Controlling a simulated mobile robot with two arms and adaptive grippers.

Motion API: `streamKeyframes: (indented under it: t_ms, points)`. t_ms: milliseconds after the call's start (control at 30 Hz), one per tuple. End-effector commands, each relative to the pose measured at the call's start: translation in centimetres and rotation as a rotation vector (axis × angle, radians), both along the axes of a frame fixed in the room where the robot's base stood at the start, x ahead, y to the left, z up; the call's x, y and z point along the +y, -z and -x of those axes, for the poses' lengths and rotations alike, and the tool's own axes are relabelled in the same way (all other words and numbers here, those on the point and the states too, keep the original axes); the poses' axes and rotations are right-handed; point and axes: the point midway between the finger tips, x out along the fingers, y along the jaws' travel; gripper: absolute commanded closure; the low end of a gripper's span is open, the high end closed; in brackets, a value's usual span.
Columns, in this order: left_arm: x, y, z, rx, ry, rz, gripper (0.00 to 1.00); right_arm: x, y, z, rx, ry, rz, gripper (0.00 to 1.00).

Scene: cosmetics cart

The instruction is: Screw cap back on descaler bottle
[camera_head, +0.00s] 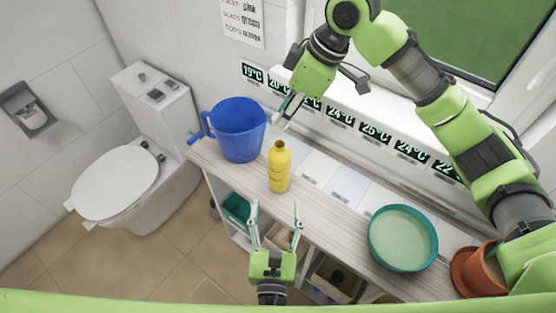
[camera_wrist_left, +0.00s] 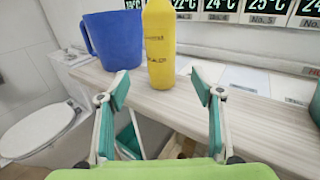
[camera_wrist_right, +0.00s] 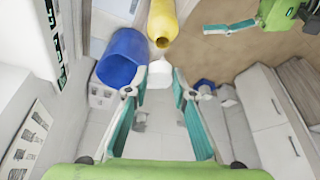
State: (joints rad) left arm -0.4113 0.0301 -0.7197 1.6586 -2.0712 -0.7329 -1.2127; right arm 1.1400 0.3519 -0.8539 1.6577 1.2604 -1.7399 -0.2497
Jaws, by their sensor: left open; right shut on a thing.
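The yellow descaler bottle (camera_head: 279,170) stands upright on the wooden top with its neck bare. It also shows in the left wrist view (camera_wrist_left: 159,48) and, from above, in the right wrist view (camera_wrist_right: 163,20). My right gripper (camera_head: 287,109) is shut on a small white cap (camera_wrist_right: 160,73). It holds the cap above and behind the bottle, beside the blue jug, apart from the bottle's neck. My left gripper (camera_head: 275,208) is open and empty in front of the top's edge. Its fingers point at the bottle but do not touch it.
A blue jug (camera_head: 238,130) stands just left of the bottle. A green-rimmed bowl (camera_head: 402,238) and a terracotta pot (camera_head: 478,270) stand to the right. Flat white panels lie along the wall below a row of temperature displays. A toilet (camera_head: 115,185) is at the left.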

Motion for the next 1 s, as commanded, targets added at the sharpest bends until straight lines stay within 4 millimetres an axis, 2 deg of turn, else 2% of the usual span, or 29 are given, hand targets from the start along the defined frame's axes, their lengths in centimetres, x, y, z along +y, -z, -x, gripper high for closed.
streamKeyframes:
  t_ms: [100,400,533,667,1000]
  points:
    - [-0.2,-0.8,0.1,-0.018,0.002,-0.015,0.4,0.2,-0.1,0.0,0.0,-0.009,0.0,0.85]
    - [-0.2,-0.8,0.0,-0.019,0.002,-0.016,0.4,0.1,-0.1,0.0,-0.001,-0.008,0.0,0.85]
    - [-0.2,-0.8,-0.7,-0.021,0.001,-0.015,0.4,0.1,-0.1,0.0,-0.001,-0.007,0.0,0.85]
    - [-0.3,-0.8,-2.4,-0.021,0.0,-0.016,0.4,0.1,-0.1,0.0,-0.001,-0.007,0.0,0.85]
    - [-0.5,-0.8,-8.9,-0.02,0.0,-0.014,0.4,0.1,-0.1,0.0,-0.001,-0.007,0.0,0.85]
